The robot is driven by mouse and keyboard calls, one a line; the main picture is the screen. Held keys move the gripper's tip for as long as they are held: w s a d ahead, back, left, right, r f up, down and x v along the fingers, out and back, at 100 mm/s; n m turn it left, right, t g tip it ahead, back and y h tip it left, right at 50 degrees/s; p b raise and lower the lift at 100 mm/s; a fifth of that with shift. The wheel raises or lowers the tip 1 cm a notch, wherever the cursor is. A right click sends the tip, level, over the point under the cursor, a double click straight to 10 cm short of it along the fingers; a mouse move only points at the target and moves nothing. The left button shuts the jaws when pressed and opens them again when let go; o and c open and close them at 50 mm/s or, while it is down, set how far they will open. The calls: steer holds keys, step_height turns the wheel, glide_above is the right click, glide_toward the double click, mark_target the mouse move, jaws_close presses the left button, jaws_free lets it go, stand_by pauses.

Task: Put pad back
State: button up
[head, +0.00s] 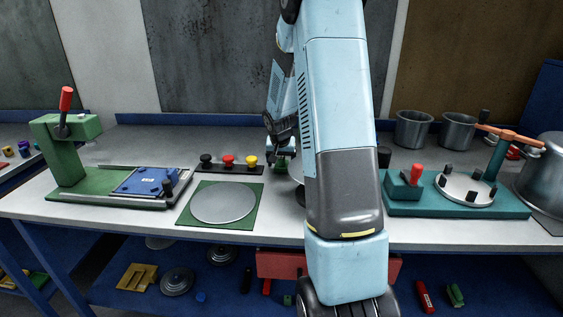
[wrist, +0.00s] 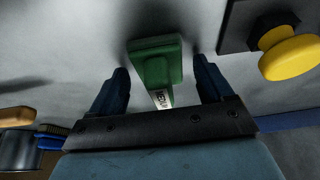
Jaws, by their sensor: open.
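A green pad-like block (wrist: 155,60) with a narrower part bearing a white label with dark lettering lies on the grey bench top in the wrist view. My gripper (wrist: 160,72) is open, its two dark fingers on either side of the block with gaps on both sides. I cannot tell how high the fingers are above the bench. In the head view my gripper (head: 281,153) is over the bench behind my arm, just right of the yellow knob, and a bit of green shows beneath it. My arm hides part of the bench there.
A strip with black, red and yellow knobs (head: 252,161) is close on the left. A grey disc (head: 223,203) lies on a green mat (head: 186,216). A green press (head: 68,150) stands left, a teal fixture (head: 430,208) right. Pots (head: 412,130) stand behind the fixture.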

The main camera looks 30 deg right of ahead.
steer(key=shift+r, duration=0.1)
steer(key=s+a+r+n, duration=0.1)
steer(key=s+a+r, duration=0.3)
steer(key=r, duration=0.4)
steer(key=s+a+r, duration=0.3)
steer(key=s+r, duration=0.1)
steer(key=r, duration=0.4)
steer(key=s+a+r+n, duration=0.2)
steer(key=s+a, duration=0.2)
steer(key=s, duration=0.4)
steer(key=s+a+r+n+t+y, duration=0.1)
steer(key=s+a+r+n, duration=0.1)
steer(key=s+a, duration=0.3)
steer(key=s+a+r+n+t+y, duration=0.1)
steer(key=s+a+r, duration=0.2)
steer(key=s, duration=1)
steer(key=shift+a+r+n, duration=0.4)
steer(key=shift+a, duration=0.6)
